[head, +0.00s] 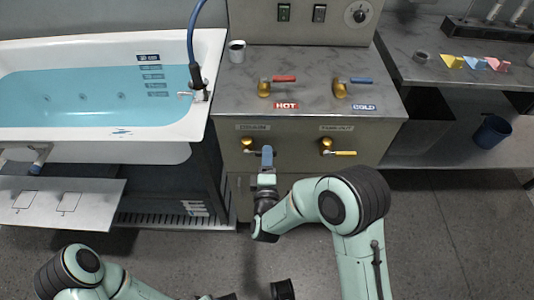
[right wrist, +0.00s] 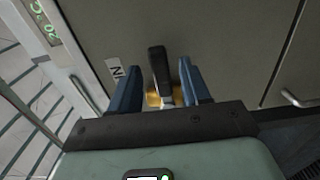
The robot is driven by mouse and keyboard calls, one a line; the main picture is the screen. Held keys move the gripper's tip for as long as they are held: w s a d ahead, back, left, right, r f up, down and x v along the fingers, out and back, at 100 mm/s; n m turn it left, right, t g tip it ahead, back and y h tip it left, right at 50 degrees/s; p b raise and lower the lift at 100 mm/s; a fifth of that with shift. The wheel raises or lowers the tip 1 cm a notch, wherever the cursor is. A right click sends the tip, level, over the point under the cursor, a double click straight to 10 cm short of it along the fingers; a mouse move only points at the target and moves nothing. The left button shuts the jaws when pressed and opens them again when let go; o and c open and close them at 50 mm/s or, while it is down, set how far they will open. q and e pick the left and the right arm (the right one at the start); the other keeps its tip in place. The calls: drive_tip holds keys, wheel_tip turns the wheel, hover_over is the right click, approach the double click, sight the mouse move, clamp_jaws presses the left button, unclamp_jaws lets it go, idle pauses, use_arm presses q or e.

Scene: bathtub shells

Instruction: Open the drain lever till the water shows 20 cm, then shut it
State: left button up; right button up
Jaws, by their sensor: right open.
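The drain lever (head: 247,144) is a brass valve under a label on the front panel; my right gripper hides part of it in the head view. In the right wrist view its dark handle (right wrist: 160,70) stands between the two blue fingers of my right gripper (right wrist: 162,88), with a gap on both sides. The right gripper (head: 266,158) is open at the lever. Blue water (head: 90,95) fills much of the white tub (head: 200,50), near dark depth marks (head: 152,77) on its wall. My left gripper (head: 228,297) is low at the bottom edge; its jaws are unclear.
A second brass lever with a yellow handle (head: 343,153) sits right of the drain lever. Hot (head: 278,85) and cold (head: 350,86) taps stand on the counter above. A green-digit display (right wrist: 45,25) shows in the right wrist view, seemingly reading 20. The floor in front is open.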

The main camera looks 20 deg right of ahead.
use_arm(q)
drive_tip(key=shift+w+a+f, duration=0.1)
drive_tip(key=shift+w+f, duration=0.1)
use_arm(e)
drive_tip(key=shift+x, duration=1.2)
clamp_jaws()
use_arm(q)
drive_tip(key=shift+w, duration=0.1)
use_arm(e)
drive_tip(key=shift+f, duration=0.1)
